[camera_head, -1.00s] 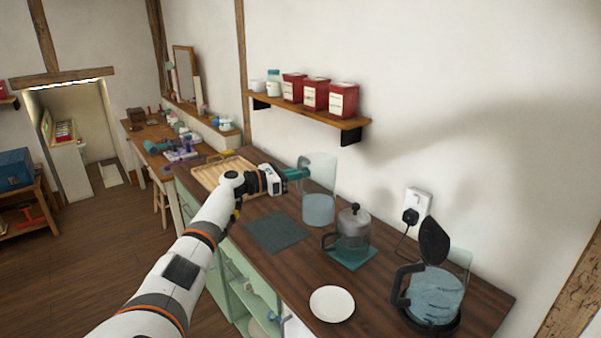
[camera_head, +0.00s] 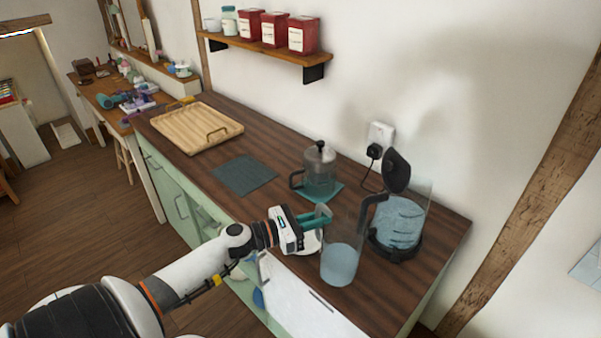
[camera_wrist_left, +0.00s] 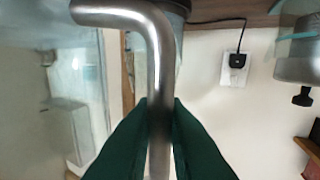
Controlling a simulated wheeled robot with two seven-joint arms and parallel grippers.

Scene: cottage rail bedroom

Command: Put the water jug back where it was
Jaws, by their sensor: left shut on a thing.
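The water jug (camera_head: 340,262) is a tall clear vessel with pale blue water in its lower part. My left gripper (camera_head: 318,219) is shut on its handle and holds it roughly upright at the front right of the counter, just left of the kettle. I cannot tell whether its base touches the counter. In the left wrist view the green fingers (camera_wrist_left: 158,125) close on the grey metal handle (camera_wrist_left: 158,70), with the clear jug body (camera_wrist_left: 75,100) at left. A dark square mat (camera_head: 245,174) lies bare on the counter. My right gripper is out of view.
A glass kettle (camera_head: 400,225) with its black lid raised and water inside stands behind the jug. A press pot (camera_head: 320,172) sits on a teal mat. A wooden tray (camera_head: 197,128) lies farther left. A wall shelf (camera_head: 265,50) holds tins.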

